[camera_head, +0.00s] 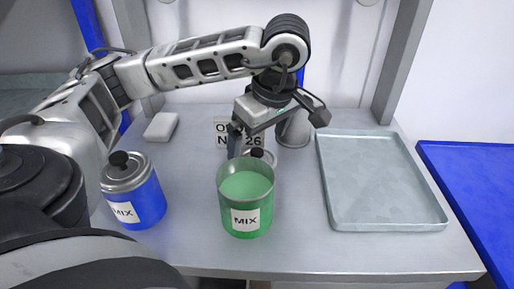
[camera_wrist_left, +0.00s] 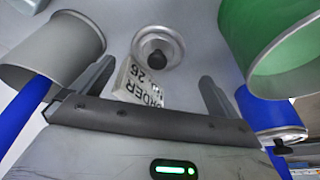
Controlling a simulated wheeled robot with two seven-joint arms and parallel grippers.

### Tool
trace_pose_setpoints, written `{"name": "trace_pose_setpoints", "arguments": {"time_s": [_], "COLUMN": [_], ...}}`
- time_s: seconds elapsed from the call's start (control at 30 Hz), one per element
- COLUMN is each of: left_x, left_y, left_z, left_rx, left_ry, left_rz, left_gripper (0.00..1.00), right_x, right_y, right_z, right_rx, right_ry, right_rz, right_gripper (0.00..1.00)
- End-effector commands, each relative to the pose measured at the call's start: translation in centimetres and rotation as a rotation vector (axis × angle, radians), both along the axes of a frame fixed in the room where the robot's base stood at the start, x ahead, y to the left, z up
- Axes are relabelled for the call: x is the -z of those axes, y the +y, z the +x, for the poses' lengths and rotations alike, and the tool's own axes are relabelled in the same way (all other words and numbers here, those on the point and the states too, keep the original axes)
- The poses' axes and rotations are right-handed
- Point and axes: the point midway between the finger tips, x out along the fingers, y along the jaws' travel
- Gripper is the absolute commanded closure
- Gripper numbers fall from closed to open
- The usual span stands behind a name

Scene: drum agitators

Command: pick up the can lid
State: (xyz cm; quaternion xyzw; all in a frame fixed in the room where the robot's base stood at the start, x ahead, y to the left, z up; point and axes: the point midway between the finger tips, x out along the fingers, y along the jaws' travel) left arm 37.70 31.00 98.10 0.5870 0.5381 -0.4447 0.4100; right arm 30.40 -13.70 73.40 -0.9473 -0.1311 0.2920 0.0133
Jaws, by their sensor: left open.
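The loose can lid (camera_head: 268,157) is a small grey metal disc with a black knob. It lies on the bench just behind the open green can (camera_head: 246,222), which hides part of it. In the left wrist view the whole lid (camera_wrist_left: 158,48) shows, lying flat, beyond and between my fingertips. My left gripper (camera_head: 256,142) is above and behind the green can, pointing down. Its two fingers are spread and empty, as the left wrist view (camera_wrist_left: 156,75) shows. The green can (camera_wrist_left: 275,45) is close on the right there. My right gripper is not in view.
A blue can (camera_head: 150,203) with its lid on stands at left. An order card (camera_head: 223,126) and a grey container (camera_head: 294,130) stand close around the gripper. An empty grey tray (camera_head: 380,180) lies at right. A white block (camera_head: 161,127) sits at the back left.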

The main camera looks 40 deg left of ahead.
Motion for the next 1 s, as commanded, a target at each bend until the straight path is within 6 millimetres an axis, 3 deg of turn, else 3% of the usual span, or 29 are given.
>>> {"name": "trace_pose_setpoints", "arguments": {"time_s": [0.07, 0.3, 0.57, 0.77, 1.0], "left_x": [1.6, 4.2, 4.5, 4.5, 4.5], "left_y": [0.2, 1.1, 1.2, 1.2, 1.2], "left_z": [0.1, 0.5, 0.5, 0.5, 0.5], "left_rx": [0.000, 0.000, 0.000, 0.000, 0.000], "left_ry": [0.007, 0.005, 0.003, 0.003, 0.002], "left_rz": [-0.001, 0.000, 0.000, -0.001, -0.001], "left_gripper": [0.01, 0.01, 0.01, 0.49, 0.49], "right_x": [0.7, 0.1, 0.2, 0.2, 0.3], "right_y": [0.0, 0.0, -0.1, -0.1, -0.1], "right_z": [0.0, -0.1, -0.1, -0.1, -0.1], "right_rx": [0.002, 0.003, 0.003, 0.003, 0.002], "right_ry": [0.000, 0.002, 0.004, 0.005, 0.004], "right_rz": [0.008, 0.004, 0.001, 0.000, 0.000], "right_gripper": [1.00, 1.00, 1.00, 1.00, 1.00]}}
